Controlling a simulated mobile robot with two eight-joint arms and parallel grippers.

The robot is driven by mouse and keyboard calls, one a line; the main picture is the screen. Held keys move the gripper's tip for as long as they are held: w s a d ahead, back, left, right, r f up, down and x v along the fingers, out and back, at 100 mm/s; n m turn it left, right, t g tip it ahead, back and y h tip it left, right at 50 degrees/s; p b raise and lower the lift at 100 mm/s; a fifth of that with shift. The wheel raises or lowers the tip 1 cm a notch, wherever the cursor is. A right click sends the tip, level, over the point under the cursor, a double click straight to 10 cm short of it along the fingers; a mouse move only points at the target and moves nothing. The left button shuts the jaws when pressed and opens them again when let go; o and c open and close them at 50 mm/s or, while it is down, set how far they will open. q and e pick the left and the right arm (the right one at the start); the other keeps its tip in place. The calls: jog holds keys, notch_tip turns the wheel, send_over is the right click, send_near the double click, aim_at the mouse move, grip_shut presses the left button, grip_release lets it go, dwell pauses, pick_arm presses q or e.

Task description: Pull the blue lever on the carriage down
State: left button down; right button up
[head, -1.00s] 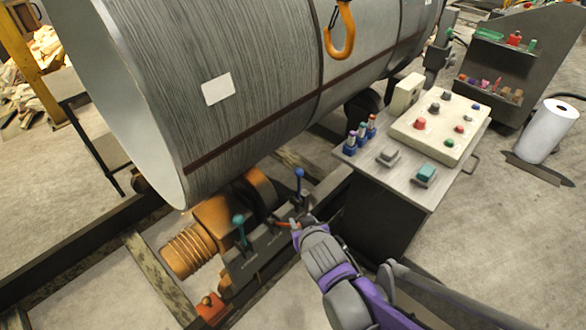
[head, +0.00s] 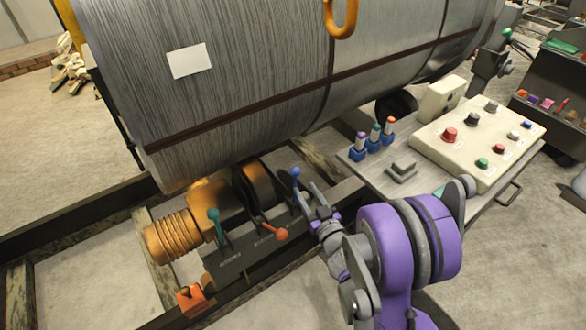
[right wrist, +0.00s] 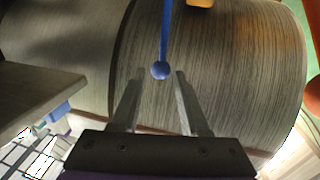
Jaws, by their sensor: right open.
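The blue lever (head: 296,172) stands up from the dark carriage block (head: 255,248), with a round blue knob on top. My right gripper (head: 320,192) is open, just to the right of the lever in the head view. In the right wrist view the blue knob (right wrist: 160,70) shows between the spread fingertips of the right gripper (right wrist: 156,76), slightly beyond them. Whether a finger touches it I cannot tell. My left gripper is not in view.
A teal lever (head: 214,215) stands upright on the block, and a red lever (head: 281,234) is tilted over near the blue one. A large grey drum (head: 250,70) looms behind. A control desk (head: 475,140) stands to the right, close to my right arm.

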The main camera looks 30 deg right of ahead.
jog(key=w+d+p, duration=0.1)
jog(key=w, duration=0.9)
jog(key=shift+w, duration=0.4)
grip_shut()
dwell(1.0)
